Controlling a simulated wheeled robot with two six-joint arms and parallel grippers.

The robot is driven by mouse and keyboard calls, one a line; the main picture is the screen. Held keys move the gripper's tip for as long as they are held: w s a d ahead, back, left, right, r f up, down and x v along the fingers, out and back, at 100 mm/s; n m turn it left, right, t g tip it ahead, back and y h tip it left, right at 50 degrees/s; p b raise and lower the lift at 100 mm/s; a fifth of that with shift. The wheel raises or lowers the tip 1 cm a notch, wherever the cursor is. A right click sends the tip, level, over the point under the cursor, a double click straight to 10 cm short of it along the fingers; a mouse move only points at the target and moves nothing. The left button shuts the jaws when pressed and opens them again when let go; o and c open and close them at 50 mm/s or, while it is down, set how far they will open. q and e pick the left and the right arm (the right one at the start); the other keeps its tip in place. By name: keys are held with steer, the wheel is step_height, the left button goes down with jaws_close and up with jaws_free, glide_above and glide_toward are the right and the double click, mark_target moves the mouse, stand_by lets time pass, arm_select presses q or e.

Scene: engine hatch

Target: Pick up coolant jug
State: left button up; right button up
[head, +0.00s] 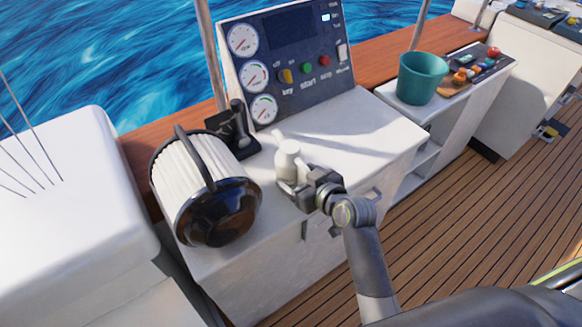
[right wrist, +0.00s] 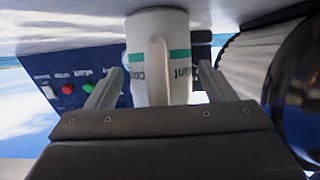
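The coolant jug (head: 288,160) is a small white jug standing on the white console top, left of its middle. The right wrist view, which looks upside down, shows the jug (right wrist: 148,45) with a green band, part of its lettering and its handle turned toward my gripper. My right gripper (head: 291,189) is low at the jug's near side. In the wrist view my right gripper (right wrist: 158,82) is open, one finger on each side of the jug, with narrow gaps visible. The jug's lower front is partly hidden by the gripper in the head view. My left gripper is not in view.
A large pleated filter (head: 182,177) with a black end lies left of the jug. A black throttle lever (head: 238,128) stands behind it. An instrument panel (head: 290,60) rises at the back. The console top (head: 365,135) is clear to the right. A green bucket (head: 421,78) stands farther right.

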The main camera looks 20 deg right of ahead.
steer(key=shift+r, duration=0.1)
steer(key=c, duration=1.1)
